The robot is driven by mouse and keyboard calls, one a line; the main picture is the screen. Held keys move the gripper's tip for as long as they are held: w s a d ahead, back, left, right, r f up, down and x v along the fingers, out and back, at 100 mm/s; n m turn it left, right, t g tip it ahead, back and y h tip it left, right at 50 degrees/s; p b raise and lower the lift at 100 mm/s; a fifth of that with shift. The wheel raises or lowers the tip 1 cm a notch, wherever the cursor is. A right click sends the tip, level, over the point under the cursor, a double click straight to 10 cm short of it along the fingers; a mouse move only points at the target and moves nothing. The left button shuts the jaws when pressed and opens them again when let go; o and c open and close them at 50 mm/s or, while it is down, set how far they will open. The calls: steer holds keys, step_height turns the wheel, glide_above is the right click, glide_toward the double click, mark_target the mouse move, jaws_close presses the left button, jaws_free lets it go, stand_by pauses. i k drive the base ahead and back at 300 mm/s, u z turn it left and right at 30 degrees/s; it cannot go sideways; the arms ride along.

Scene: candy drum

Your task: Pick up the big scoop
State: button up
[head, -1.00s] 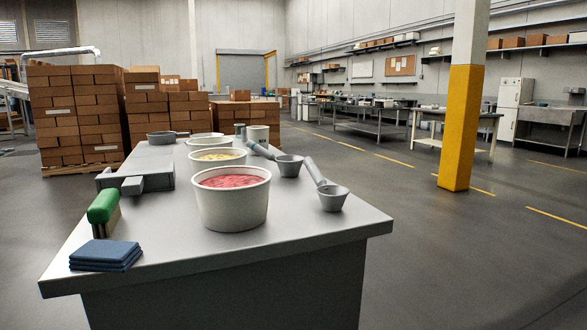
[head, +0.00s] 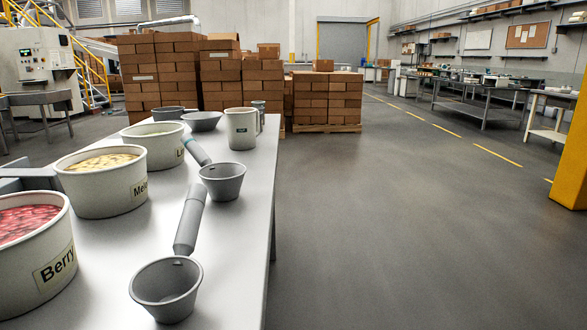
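Two grey scoops lie on the metal table (head: 235,230) in the head view, near its right edge. The nearer scoop (head: 166,292) has a round cup and a thick grey handle pointing away from me. The farther scoop (head: 222,182) has a similar cup, and its handle, with a teal band, points back and left. The nearer one looks larger, but it is also closer, so I cannot be sure which is the big scoop. Both rest free on the tabletop. My gripper is not in view.
Left of the scoops stand a Berry tub (head: 40,260), a Melon tub (head: 105,185) and a third tub (head: 158,148). Behind are a white jug (head: 241,128) and a grey bowl (head: 202,121). Open floor lies right of the table; stacked boxes (head: 160,75) stand beyond it.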

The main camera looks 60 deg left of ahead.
mark_target(223, 181)
steer(key=z, duration=0.05)
steer(key=i, duration=0.55)
steer(key=u, duration=2.6)
